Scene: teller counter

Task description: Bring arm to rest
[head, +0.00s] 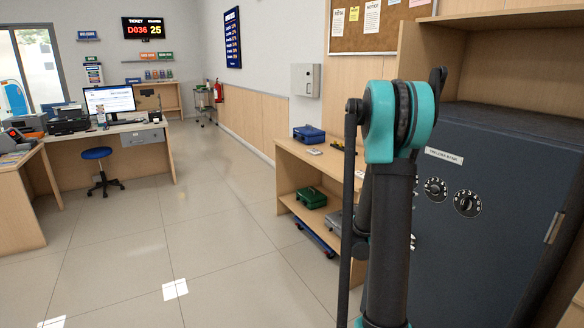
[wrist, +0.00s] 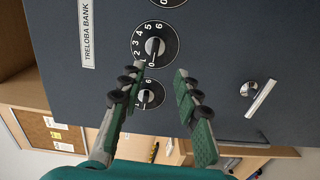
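My arm (head: 388,190) stands upright in the head view, with its teal joint at the top, in front of the dark blue safe (head: 505,215). My gripper is hidden in the head view. In the wrist view my gripper (wrist: 158,80) has its two green-padded fingers spread apart, with nothing between them. The fingers point at the safe's front (wrist: 215,40). A numbered dial (wrist: 153,46) lies just beyond the fingertips, and a smaller-looking dial (wrist: 147,96) shows between the fingers. I cannot tell any contact with the safe.
A low wooden shelf unit (head: 318,165) with a blue case (head: 309,134) and a green case (head: 311,198) stands left of my arm. A desk (head: 110,140) and a blue stool (head: 97,154) are farther left. The tiled floor (head: 190,240) between is clear.

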